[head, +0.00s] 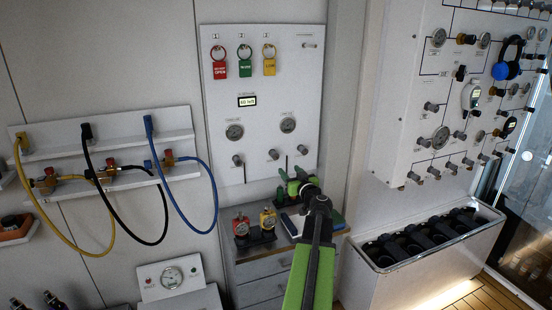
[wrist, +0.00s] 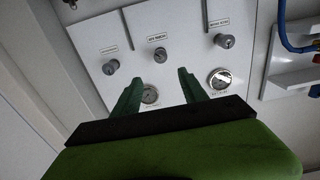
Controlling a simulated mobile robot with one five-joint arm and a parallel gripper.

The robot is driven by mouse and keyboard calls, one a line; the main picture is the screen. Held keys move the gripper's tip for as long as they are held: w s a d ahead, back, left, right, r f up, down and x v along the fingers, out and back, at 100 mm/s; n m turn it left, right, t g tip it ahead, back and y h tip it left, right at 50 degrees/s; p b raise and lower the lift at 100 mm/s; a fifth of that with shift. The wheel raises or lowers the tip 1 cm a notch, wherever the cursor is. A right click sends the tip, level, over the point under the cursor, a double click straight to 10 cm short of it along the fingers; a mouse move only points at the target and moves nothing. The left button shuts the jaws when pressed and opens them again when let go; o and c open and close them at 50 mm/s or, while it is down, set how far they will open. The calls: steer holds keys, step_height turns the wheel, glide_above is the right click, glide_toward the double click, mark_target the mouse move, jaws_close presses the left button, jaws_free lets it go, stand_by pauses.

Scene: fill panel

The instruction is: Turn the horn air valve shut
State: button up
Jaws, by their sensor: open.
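The white fill panel (head: 260,90) carries a row of three small grey valve knobs along its lower part: left (head: 237,160), middle (head: 273,154) and right (head: 302,149). Their labels are too small to read, so I cannot tell which is the horn air valve. My gripper (head: 291,180) is in front of the panel's lower right edge, below the knobs. The wrist view shows the panel upside down. There, my open green fingers (wrist: 158,78) point at the panel, with the middle knob (wrist: 160,55) just beyond the gap. Nothing is between the fingers.
Two round gauges (head: 234,132) (head: 288,125) sit above the knobs, and red, green and yellow tags (head: 244,67) hang higher up. A drawer cabinet (head: 262,270) with red and yellow devices stands below. Hoses (head: 90,200) hang at left; a larger panel (head: 440,110) is at right.

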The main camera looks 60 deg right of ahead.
mark_target(276, 157)
steer(key=x, duration=1.4)
steer(key=shift+w, duration=0.3)
steer(key=shift+c, duration=0.3)
jaws_close()
